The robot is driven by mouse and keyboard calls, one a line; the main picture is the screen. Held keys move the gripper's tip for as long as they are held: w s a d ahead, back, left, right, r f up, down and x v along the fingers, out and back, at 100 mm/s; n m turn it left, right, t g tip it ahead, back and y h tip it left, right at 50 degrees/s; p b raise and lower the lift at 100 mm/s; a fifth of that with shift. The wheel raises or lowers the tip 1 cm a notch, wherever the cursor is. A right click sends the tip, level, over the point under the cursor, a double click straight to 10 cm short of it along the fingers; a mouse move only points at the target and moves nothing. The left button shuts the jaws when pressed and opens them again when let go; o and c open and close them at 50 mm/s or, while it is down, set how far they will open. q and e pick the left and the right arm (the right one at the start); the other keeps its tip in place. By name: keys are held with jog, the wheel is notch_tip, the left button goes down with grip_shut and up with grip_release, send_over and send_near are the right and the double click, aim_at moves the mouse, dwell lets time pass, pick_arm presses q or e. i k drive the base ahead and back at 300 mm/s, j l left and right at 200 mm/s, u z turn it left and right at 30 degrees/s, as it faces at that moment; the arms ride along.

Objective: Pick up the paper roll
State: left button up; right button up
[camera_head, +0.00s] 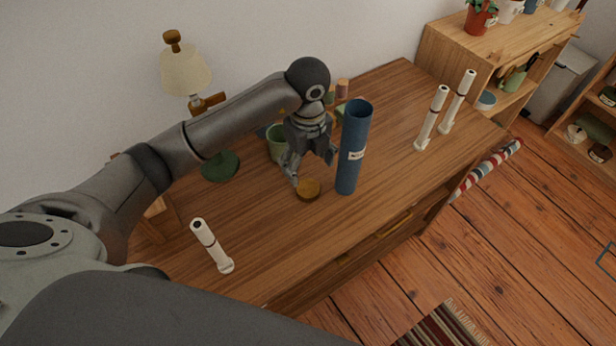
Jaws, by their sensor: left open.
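A tall blue tube (354,150) with a dark open top and a small white label stands upright on the wooden desk (260,225). Slim white rolls with dark bands also stand there: one at the front left (211,246) and two at the right, a nearer one (432,117) and a farther one (457,101). I cannot tell for sure which of these is the paper roll. My left gripper (312,168) points down just left of the blue tube. Its fingers are spread and hold nothing that I can see. My right gripper is not in view.
An amber round jar (308,189) sits just below my left gripper. A green cup (277,144) is behind its fingers. A lamp (186,72) with a green base stands at the back left. A wooden shelf (495,38) stands beyond.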

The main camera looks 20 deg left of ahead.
aim_at(418, 145)
jog(key=k+l, duration=0.25)
jog(key=k, duration=0.2)
jog(key=k+l, duration=0.3)
jog(key=k, duration=0.2)
